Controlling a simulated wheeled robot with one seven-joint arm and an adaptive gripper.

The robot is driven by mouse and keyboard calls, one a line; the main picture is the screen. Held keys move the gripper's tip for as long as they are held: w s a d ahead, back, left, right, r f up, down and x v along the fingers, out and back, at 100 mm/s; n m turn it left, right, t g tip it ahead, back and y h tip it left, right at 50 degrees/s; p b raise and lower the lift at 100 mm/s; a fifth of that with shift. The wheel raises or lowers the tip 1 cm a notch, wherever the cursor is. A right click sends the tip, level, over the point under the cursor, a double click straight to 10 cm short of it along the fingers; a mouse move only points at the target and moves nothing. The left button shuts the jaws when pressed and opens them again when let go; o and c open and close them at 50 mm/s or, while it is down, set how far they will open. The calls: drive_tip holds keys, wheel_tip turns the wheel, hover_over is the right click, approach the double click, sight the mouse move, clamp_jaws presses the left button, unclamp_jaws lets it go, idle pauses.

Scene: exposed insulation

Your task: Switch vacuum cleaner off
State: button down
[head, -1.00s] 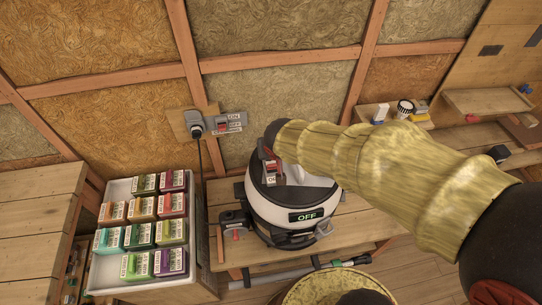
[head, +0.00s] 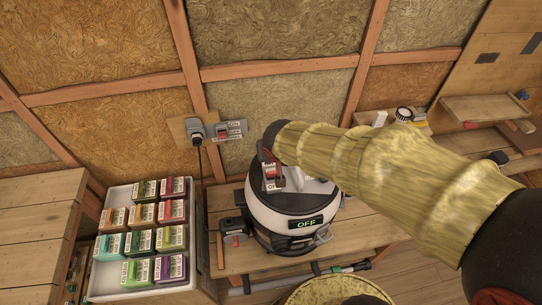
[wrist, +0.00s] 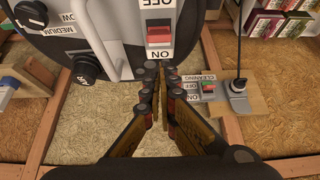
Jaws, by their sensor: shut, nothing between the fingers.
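The vacuum cleaner (head: 282,212), a white and black drum, stands on a low wooden bench. Its front display (head: 306,222) reads OFF. In the wrist view its red rocker switch (wrist: 159,34) lies between an OFF label at the top and an ON label at the bottom. My gripper (wrist: 159,70) is shut and empty, its fingertips close to the ON label. I cannot tell whether they touch the cleaner. In the head view my arm in its yellow sleeve reaches over the cleaner's top and hides part of it.
A wall panel with a small red switch (head: 230,131) and a plugged-in cable (head: 195,130) is behind the cleaner. Black knobs (wrist: 83,68) sit beside the rocker. A white crate (head: 120,195) of colourful boxes stands at the left.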

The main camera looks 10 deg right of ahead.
drive_tip(key=w+p+v, duration=0.1)
drive_tip(key=v, duration=0.8)
drive_tip(key=shift+r+p, duration=0.4)
drive_tip(key=shift+r, duration=0.15)
drive_tip(key=shift+w, duration=0.15)
drive_tip(key=s+d+r+b, duration=0.1)
drive_tip(key=s+d, duration=0.4)
drive_tip(key=s, duration=0.3)
drive_tip(key=s+d+r+b, duration=0.2)
drive_tip(key=s+d, duration=0.2)
drive_tip(key=s, duration=0.4)
drive_tip(key=shift+s+d+r+g, duration=0.35)
drive_tip(key=shift+d+g, duration=0.05)
